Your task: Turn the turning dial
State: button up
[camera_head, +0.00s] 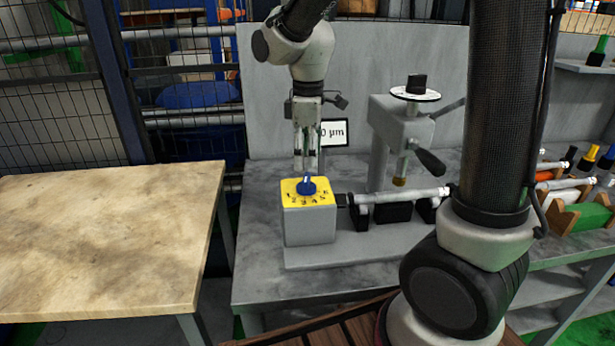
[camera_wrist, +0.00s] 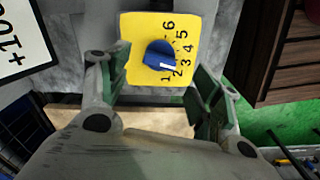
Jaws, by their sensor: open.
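The turning dial (camera_head: 307,187) is a blue knob on a yellow plate (camera_head: 324,192) with black numbers, on top of a grey box (camera_head: 309,225). In the wrist view the dial (camera_wrist: 160,54) has a white mark pointing near the 2, and the numbers 1 to 6 curve around it on the yellow plate (camera_wrist: 137,28). My gripper (camera_head: 308,172) points down just above the dial in the head view. In the wrist view my gripper (camera_wrist: 160,75) is open, its green-padded fingers wide apart with the dial between and beyond them. I cannot tell whether a finger touches the dial.
A grinder stand (camera_head: 400,140) with a round disc on top and a horizontal shaft (camera_head: 402,196) stand right of the box. A display (camera_head: 334,132) is behind my gripper. A bare wooden table (camera_head: 110,240) is at left. Coloured items (camera_head: 583,220) lie at far right.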

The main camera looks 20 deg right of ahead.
aim_at(308, 176)
notch_tip(308, 176, down, 6)
jog(key=shift+f, duration=0.25)
jog(key=c, duration=1)
